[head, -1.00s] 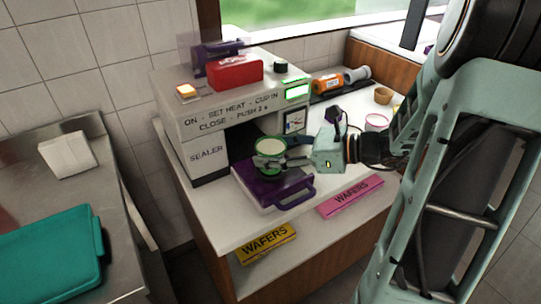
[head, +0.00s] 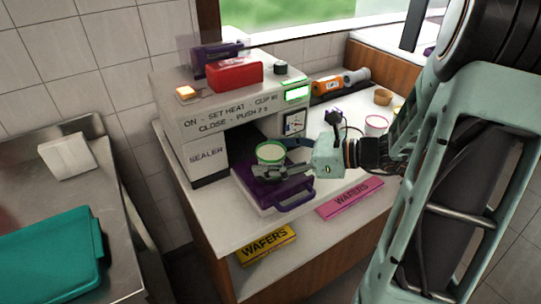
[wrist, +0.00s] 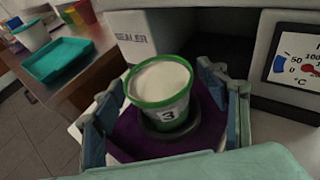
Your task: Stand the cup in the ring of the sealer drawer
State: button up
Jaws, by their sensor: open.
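The cup (wrist: 160,82) has a green rim, a white top and a label with a 3. It stands about upright over the purple sealer drawer (wrist: 195,140), which is pulled out. Its foot appears inside the dark ring (wrist: 150,135) of the drawer; I cannot tell whether it is fully seated. In the head view the cup (head: 270,152) stands over the drawer (head: 245,185), and a finger hides its lower part. My gripper (head: 274,163) is open, with one finger on either side of the cup. The wrist view shows gaps beside it.
The white sealer (head: 205,150) stands behind the drawer, with a red block (head: 235,74) on top. A pink wafers box (head: 350,198) lies on the counter at right, and a yellow one (head: 266,244) on the lower shelf. Another cup (head: 376,124) stands at the right.

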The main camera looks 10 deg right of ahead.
jog(key=v, duration=1.2)
jog(key=shift+p, duration=0.45)
